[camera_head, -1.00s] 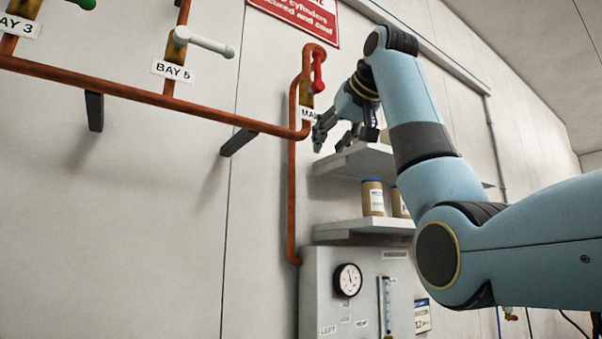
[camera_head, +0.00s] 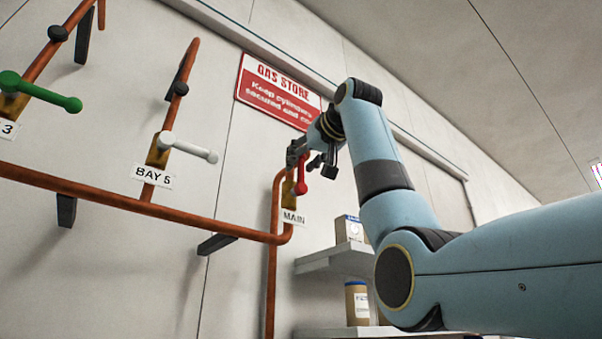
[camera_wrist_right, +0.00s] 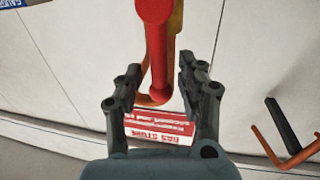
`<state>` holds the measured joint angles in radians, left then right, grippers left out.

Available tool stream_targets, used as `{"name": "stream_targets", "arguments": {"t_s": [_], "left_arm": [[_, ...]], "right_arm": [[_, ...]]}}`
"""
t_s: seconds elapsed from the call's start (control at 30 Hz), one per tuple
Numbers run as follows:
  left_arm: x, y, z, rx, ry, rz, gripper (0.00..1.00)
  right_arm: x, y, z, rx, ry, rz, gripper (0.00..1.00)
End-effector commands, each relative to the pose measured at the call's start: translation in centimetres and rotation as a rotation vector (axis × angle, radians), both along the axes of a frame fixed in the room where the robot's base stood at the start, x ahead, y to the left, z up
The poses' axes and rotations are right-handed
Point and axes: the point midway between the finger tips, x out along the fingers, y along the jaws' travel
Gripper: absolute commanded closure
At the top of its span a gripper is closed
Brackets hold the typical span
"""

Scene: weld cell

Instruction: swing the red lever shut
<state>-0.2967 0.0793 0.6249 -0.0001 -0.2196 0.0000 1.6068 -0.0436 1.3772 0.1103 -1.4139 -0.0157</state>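The red lever (camera_head: 302,178) is on the copper pipe by the MAIN label, hanging roughly vertical with its rounded end low in the head view. My right gripper (camera_head: 306,158) is at the upper part of the lever and partly hides it. In the right wrist view the lever (camera_wrist_right: 157,55) runs between the two spread fingers of my right gripper (camera_wrist_right: 160,76). Gaps show on both sides, so the fingers look open and not closed on it. How deep the lever lies between them I cannot tell. My left gripper is out of view.
A white lever (camera_head: 190,148) at BAY 5 and a green lever (camera_head: 45,92) are further left on the pipework (camera_head: 130,200). A red GAS STORE sign (camera_head: 277,92) is on the wall above. A shelf (camera_head: 335,262) with containers is below right.

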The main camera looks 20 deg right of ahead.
Motion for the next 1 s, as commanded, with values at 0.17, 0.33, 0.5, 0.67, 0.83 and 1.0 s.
{"name": "stream_targets", "arguments": {"t_s": [0.17, 0.33, 0.5, 0.67, 0.83, 1.0], "left_arm": [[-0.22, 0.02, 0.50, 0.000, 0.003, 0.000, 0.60], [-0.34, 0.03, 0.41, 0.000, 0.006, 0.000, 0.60], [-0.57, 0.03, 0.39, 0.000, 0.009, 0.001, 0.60], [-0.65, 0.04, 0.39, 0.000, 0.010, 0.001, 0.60], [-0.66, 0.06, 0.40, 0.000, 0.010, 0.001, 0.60], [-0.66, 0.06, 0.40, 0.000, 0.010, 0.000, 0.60]], "right_arm": [[0.94, 0.14, -0.11, 0.000, 0.002, 0.000, 0.61], [0.96, 0.14, -0.18, 0.000, 0.001, 0.000, 0.61], [0.93, 0.12, -0.16, 0.000, 0.001, 0.000, 0.77], [0.92, 0.11, -0.15, 0.000, 0.001, -0.001, 0.97], [0.92, 0.09, -0.14, 0.000, 0.001, -0.001, 1.00], [0.92, 0.07, -0.15, 0.001, 0.001, -0.002, 1.00]]}}
